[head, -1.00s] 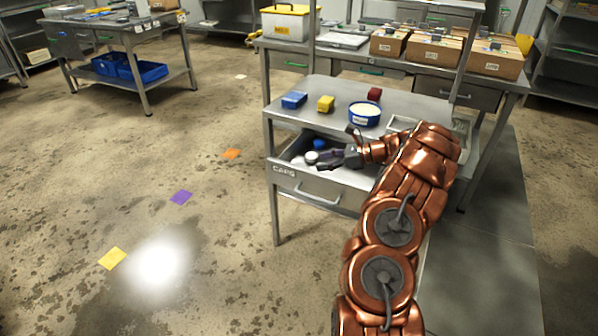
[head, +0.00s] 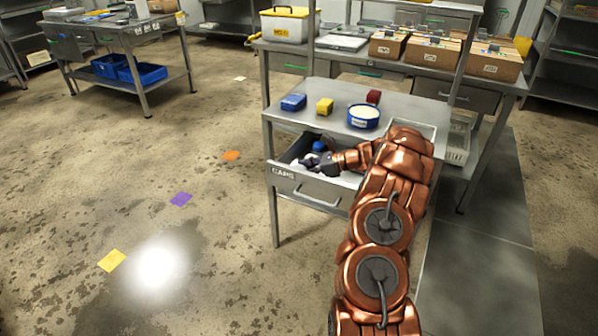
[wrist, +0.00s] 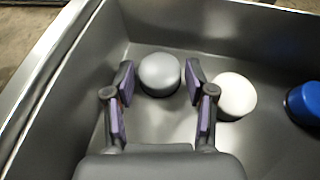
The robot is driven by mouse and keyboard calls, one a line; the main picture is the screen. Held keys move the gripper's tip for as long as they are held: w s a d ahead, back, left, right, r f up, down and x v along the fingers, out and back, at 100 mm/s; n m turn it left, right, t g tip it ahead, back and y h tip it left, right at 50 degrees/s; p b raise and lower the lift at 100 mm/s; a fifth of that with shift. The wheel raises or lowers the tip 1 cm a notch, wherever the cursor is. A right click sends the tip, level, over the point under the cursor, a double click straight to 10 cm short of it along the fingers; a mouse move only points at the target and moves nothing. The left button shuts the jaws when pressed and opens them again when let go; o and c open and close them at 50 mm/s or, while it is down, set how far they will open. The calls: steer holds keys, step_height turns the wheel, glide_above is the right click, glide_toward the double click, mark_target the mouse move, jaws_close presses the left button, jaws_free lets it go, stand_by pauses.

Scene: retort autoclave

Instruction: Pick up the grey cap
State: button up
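The grey cap (wrist: 160,72) lies on the floor of the open drawer, near its corner, in the wrist view. My gripper (wrist: 160,85) is open, with one finger on each side of the grey cap; I cannot tell whether the pads touch it. In the head view my gripper (head: 318,162) reaches down into the drawer marked CAPS (head: 318,190), and the grey cap cannot be made out clearly there. A white cap (wrist: 235,95) sits just right of the right finger. A blue cap (wrist: 304,103) lies farther right and also shows in the head view (head: 319,146).
Drawer walls (wrist: 52,75) rise close to my gripper on the left and far side.

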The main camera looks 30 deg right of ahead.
steer(key=c, duration=0.6)
